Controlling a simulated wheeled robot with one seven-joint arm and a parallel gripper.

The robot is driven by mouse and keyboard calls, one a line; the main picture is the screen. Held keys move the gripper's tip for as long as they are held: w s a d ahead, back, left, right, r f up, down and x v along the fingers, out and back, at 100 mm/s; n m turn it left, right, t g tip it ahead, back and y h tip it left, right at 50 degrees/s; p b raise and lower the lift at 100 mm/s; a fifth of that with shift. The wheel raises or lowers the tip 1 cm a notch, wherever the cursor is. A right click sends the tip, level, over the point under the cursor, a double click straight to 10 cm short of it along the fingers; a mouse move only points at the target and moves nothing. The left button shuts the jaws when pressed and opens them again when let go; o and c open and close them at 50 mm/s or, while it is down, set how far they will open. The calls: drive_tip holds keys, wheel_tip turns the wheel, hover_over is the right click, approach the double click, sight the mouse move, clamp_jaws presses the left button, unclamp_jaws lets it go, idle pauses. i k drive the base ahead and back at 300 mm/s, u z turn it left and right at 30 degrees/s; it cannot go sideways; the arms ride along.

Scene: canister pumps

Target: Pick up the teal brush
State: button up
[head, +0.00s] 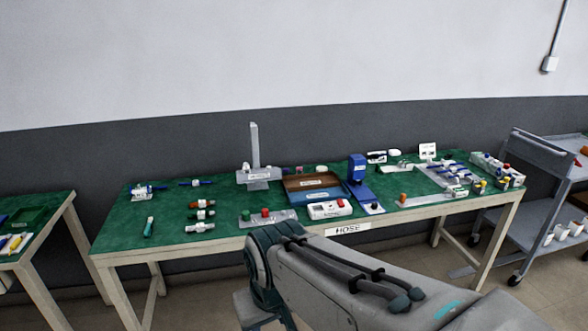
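A small teal brush (149,227) lies near the left end of the green-topped table (118,218), pointing roughly front to back. Nothing lies on it in the head view. My arm reaches in from the lower right and stops short of the table's front edge, to the right of the brush. My gripper cannot be made out in this view.
Several small fittings (201,215) lie right of the brush. A grey stand (255,160), a brown tray (308,183) and a blue device (358,170) stand mid-table. Another table (58,208) is at the left, with a floor gap between. A grey cart (540,150) stands at the right.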

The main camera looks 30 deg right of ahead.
sight(147, 233)
drive_tip(key=u, duration=0.15)
drive_tip(key=i, duration=1.95)
drive_tip(key=u, duration=0.55)
